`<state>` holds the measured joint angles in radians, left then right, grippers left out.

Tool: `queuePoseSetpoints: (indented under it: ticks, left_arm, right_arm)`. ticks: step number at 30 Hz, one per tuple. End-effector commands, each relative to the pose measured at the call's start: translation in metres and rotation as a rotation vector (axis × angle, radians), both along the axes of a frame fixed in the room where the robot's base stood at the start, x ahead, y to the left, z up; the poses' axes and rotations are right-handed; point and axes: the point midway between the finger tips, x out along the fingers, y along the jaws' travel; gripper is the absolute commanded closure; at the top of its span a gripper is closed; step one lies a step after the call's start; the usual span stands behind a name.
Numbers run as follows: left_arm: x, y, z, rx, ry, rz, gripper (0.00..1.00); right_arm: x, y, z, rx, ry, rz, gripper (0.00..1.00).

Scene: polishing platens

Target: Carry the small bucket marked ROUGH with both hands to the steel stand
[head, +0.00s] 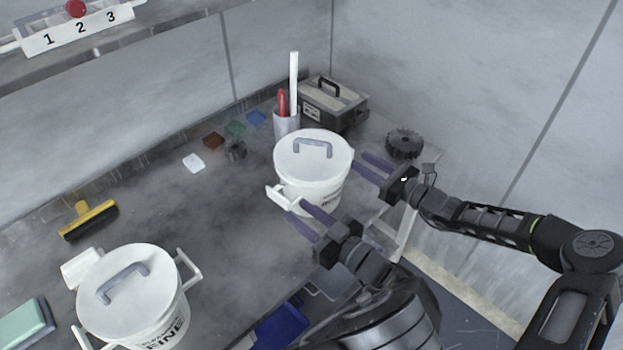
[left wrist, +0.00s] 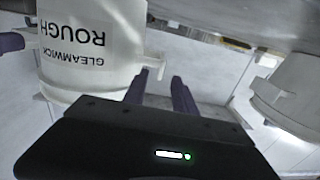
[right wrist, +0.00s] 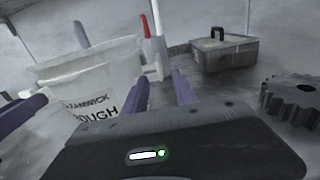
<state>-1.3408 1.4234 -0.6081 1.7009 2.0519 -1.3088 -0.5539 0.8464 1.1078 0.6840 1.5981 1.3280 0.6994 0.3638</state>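The small white bucket marked ROUGH (head: 312,180) has a lid with a grey handle and appears to stand on the grey bench (head: 215,235). Its print shows upside down in the left wrist view (left wrist: 85,45) and partly in the right wrist view (right wrist: 90,85). My left gripper (head: 302,217) is open at the bucket's near side, its fingertips close to a white side handle (left wrist: 155,66). My right gripper (head: 372,168) is open just right of the bucket, its fingertips close to the other side handle (right wrist: 151,70). I cannot make out the steel stand.
A second white bucket (head: 135,300), marked FINE, stands front left. Behind ROUGH are a cup (head: 286,123) with tools and a grey toolbox (head: 333,103). A dark gear (head: 404,143) lies right. A yellow squeegee (head: 88,220) lies left; the bench middle is clear.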

Motion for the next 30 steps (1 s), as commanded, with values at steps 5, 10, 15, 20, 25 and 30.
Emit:
queuePoseSetpoints:
  ticks: [5,10,15,20,25,30]
  left_arm:
    - [0.004,0.005,0.000,0.001,-0.001,0.001,0.67]
    - [0.016,0.019,0.000,0.002,-0.001,0.001,0.67]
    - [0.033,0.037,0.000,0.002,-0.001,0.000,0.67]
    - [0.047,0.051,0.000,0.002,-0.001,0.000,0.67]
    - [0.053,0.058,0.000,0.000,0.000,-0.001,0.67]
    - [0.053,0.058,0.000,0.000,0.000,-0.001,0.67]
  right_arm:
    - [0.005,0.006,0.000,0.001,-0.001,0.001,0.67]
    - [0.017,0.019,0.000,0.001,-0.001,0.002,0.67]
    - [0.034,0.038,0.000,0.001,-0.001,0.002,0.67]
    - [0.047,0.051,0.000,0.000,0.000,0.000,0.67]
    - [0.053,0.057,0.000,0.000,0.000,0.000,0.67]
    - [0.053,0.057,0.000,0.000,0.000,-0.001,0.67]
